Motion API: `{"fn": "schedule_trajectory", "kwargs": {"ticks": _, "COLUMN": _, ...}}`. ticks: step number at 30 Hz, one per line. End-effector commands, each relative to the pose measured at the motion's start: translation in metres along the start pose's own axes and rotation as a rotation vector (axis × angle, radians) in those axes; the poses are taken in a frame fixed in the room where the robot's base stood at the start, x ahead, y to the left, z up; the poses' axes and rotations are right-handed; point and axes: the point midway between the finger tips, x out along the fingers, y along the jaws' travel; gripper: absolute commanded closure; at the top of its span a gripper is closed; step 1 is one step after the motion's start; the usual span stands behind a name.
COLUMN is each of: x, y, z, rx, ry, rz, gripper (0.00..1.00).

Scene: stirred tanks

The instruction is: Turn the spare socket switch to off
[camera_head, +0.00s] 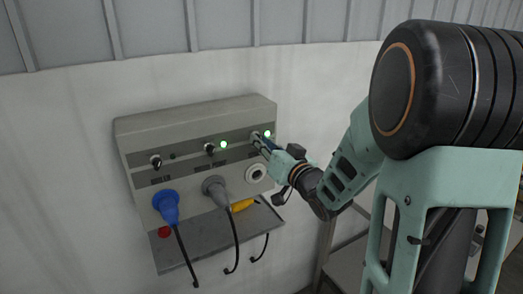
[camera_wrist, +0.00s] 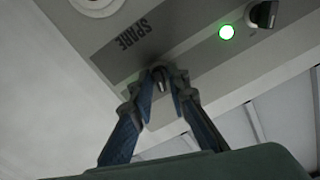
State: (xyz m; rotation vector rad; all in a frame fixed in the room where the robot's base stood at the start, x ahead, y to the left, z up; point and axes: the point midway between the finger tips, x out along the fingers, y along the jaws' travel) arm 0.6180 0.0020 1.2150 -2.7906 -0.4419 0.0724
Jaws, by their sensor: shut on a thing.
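The control panel (camera_head: 195,125) is a grey sloped box on the wall. Its right-hand switch is the spare socket switch, a small dark knob (camera_wrist: 161,85) beside the "SPARE" label (camera_wrist: 131,36) in the wrist view. My gripper (camera_head: 262,142) reaches it from the right, and in the wrist view its two fingertips (camera_wrist: 162,76) close around the knob from both sides. The fingers hide most of the knob, so its pointing direction is unclear. A lit green lamp (camera_head: 267,133) sits just right of this switch in the head view; the wrist view does not show it.
The middle switch (camera_head: 209,148) has a lit green lamp (camera_head: 223,144); the left switch (camera_head: 155,161) has a dark lamp (camera_head: 172,156). A blue plug (camera_head: 166,207) and grey plug (camera_head: 214,190) are inserted below. A yellow plug (camera_head: 242,205) lies under the empty white-ringed socket (camera_head: 256,174).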

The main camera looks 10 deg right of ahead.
Motion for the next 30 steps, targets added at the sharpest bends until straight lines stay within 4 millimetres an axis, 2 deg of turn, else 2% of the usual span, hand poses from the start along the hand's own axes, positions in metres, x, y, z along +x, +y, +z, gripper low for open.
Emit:
{"fn": "schedule_trajectory", "kwargs": {"ticks": 2, "x": 0.0001, "y": 0.0015, "z": 0.0057, "rx": -0.070, "ry": 0.005, "rz": -0.002, "gripper": 1.00}}
{"fn": "schedule_trajectory", "kwargs": {"ticks": 18, "x": 0.0001, "y": 0.0008, "z": 0.0043, "rx": -0.569, "ry": 0.005, "rz": -0.001, "gripper": 1.00}}
{"fn": "schedule_trajectory", "kwargs": {"ticks": 30, "x": 0.0001, "y": 0.0001, "z": 0.0018, "rx": -0.800, "ry": 0.002, "rz": -0.001, "gripper": 1.00}}
